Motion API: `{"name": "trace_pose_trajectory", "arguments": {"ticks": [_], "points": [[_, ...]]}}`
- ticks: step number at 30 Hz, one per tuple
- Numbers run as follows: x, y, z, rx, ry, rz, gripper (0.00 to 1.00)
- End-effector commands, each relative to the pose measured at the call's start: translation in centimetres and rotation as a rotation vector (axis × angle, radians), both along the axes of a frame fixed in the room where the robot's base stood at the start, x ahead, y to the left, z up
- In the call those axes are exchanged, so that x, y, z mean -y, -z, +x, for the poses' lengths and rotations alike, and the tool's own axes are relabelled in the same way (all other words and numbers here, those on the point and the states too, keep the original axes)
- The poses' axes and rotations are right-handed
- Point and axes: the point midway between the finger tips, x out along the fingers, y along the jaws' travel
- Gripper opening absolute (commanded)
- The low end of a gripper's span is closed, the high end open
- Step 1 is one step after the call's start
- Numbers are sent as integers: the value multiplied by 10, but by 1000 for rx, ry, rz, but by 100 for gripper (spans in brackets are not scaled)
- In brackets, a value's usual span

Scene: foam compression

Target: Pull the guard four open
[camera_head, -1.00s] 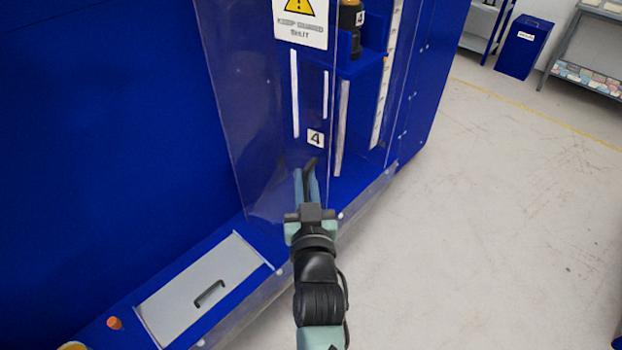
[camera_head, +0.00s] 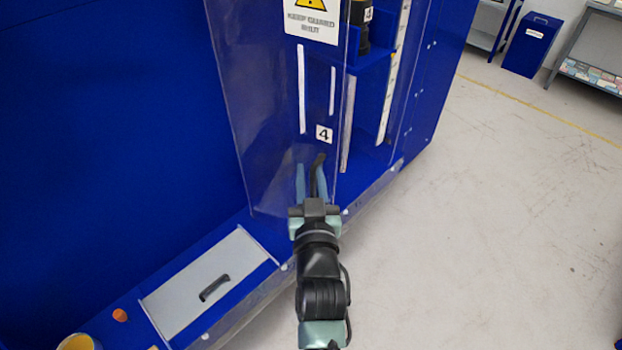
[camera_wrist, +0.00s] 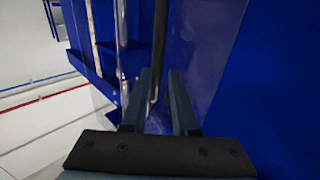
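Guard four (camera_head: 265,120) is a clear panel with a "keep guard shut" sign and a small 4 label. I cannot tell how far it stands open. Its dark handle (camera_head: 319,160) is low on the panel, below the label. My gripper (camera_head: 311,180) is at the handle with its two blue fingers apart. In the wrist view, the handle bar (camera_wrist: 160,50) runs down between the fingertips (camera_wrist: 160,75), nearer the left finger. Whether a finger touches it is unclear.
The blue machine (camera_head: 100,130) fills the left. A grey lid (camera_head: 205,285) with a black handle lies on its ledge, near an orange button (camera_head: 120,315) and a yellow-rimmed round thing (camera_head: 78,342). Open floor (camera_head: 500,200) lies right; a blue bin (camera_head: 530,45) stands at the back.

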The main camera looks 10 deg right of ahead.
Motion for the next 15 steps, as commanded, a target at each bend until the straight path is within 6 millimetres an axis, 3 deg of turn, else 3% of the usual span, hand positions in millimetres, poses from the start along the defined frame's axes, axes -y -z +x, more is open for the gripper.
{"name": "trace_pose_trajectory", "arguments": {"ticks": [7,15], "points": [[-2,3,-20,-2,1,0,27],[-8,5,-72,-2,1,0,27]]}}
